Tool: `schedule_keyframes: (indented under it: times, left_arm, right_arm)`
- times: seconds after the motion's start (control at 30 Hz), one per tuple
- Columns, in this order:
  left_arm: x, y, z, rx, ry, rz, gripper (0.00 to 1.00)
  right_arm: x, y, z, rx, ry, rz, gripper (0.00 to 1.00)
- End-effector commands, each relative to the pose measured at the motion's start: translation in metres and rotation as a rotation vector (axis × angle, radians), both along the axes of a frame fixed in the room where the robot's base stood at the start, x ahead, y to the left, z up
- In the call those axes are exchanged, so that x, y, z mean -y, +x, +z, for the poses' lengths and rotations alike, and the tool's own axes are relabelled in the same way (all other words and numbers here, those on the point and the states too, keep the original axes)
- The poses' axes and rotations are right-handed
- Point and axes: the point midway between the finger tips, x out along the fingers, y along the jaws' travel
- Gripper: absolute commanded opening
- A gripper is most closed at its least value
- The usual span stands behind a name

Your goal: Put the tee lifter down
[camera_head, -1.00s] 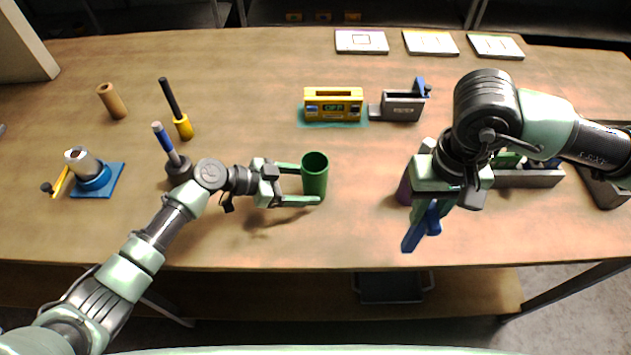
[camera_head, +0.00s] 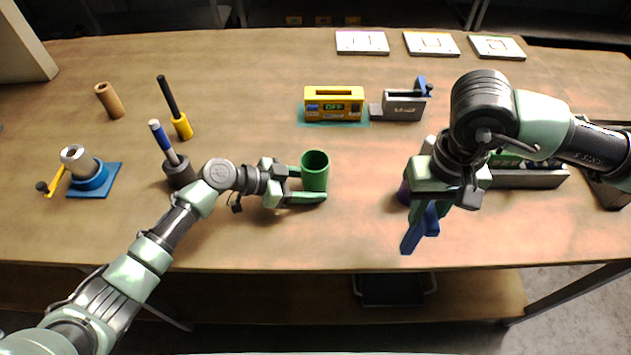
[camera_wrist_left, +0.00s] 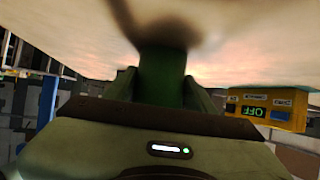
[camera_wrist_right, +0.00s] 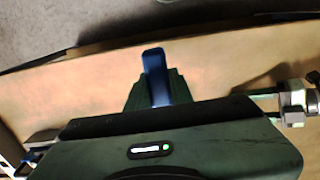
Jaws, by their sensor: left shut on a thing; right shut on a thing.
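My right gripper (camera_head: 427,208) points down over the front right of the table, shut on a blue tool, which looks like the tee lifter (camera_head: 412,238). Its blue end sticks out past the fingers toward the front edge; it also shows in the right wrist view (camera_wrist_right: 155,75). The rest of it is hidden by the gripper. I cannot tell whether it touches the table. My left gripper (camera_head: 314,184) is shut on a green cup (camera_head: 315,172), upright with its open mouth up, near the table's middle. The cup shows dark in the left wrist view (camera_wrist_left: 162,75).
A purple thing (camera_head: 403,192) is partly hidden beside my right gripper. A yellow box reading OFF (camera_head: 334,104) and a grey holder (camera_head: 403,108) stand behind. Blue-handled (camera_head: 160,140) and yellow-based tools (camera_head: 181,126) stand left. The front middle is clear.

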Motion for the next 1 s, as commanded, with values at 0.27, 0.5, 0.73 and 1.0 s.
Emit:
schedule_keyframes:
  times: [0.27, 0.5, 0.73, 1.0]
  left_arm:
    - [0.000, 0.000, 0.000, 0.000, 0.000, 0.000, 0.32]
    - [0.000, 0.000, 0.000, 0.000, 0.001, 0.000, 0.32]
    - [0.000, 0.000, -0.001, -0.001, 0.002, 0.000, 0.32]
    - [0.000, -0.001, -0.001, -0.002, 0.002, 0.000, 0.32]
  right_arm:
    - [-0.044, 0.080, 0.040, 0.035, 0.001, 0.006, 0.00]
    - [-0.106, 0.144, 0.101, 0.037, 0.001, 0.025, 0.00]
    - [-0.160, 0.169, 0.151, 0.018, 0.003, 0.049, 0.00]
    - [-0.187, 0.174, 0.171, 0.000, 0.001, 0.062, 0.00]
